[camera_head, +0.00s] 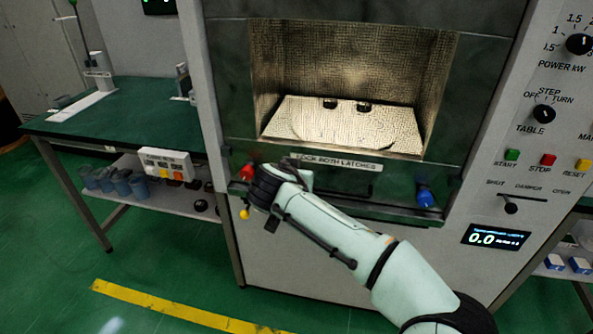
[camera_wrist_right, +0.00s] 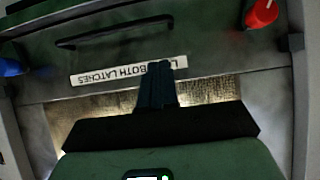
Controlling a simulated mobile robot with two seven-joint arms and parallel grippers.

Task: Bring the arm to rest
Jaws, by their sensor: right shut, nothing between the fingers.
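My right arm (camera_head: 335,230) reaches from the lower right up to the front of the microwave generator. In the head view the fingers are mostly hidden by the wrist. The blue latch knob (camera_head: 425,196) is to the right. My left gripper is not in view.
The lit chamber (camera_head: 345,122) holds two small dark items at the back. A control panel (camera_head: 540,130) with knobs and buttons is on the right. A green workbench (camera_head: 130,135) with cups on its shelf stands left. Yellow tape (camera_head: 175,308) marks the open floor.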

